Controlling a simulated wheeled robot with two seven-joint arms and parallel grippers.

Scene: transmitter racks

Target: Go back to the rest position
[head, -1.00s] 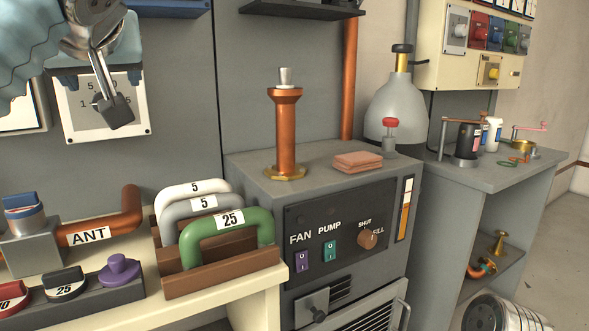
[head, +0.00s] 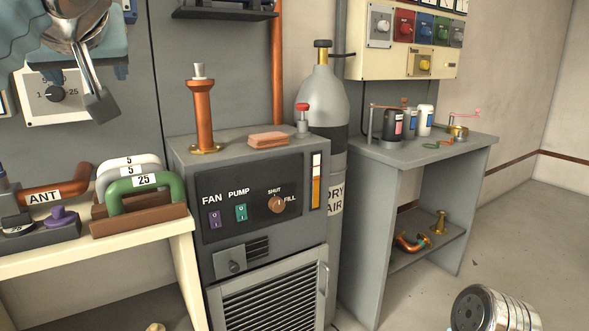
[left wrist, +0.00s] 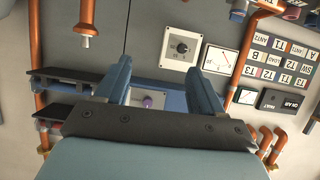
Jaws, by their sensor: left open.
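My left gripper (left wrist: 161,82) shows in the left wrist view with its two blue-grey fingers wide apart and nothing between them. In the head view, part of my left arm and its gripper hangs at the top left, in front of the grey rack wall and a white panel with a dark knob (head: 56,94). The same kind of knob panel (left wrist: 181,48) shows beyond the fingers in the left wrist view. My right gripper is in neither view.

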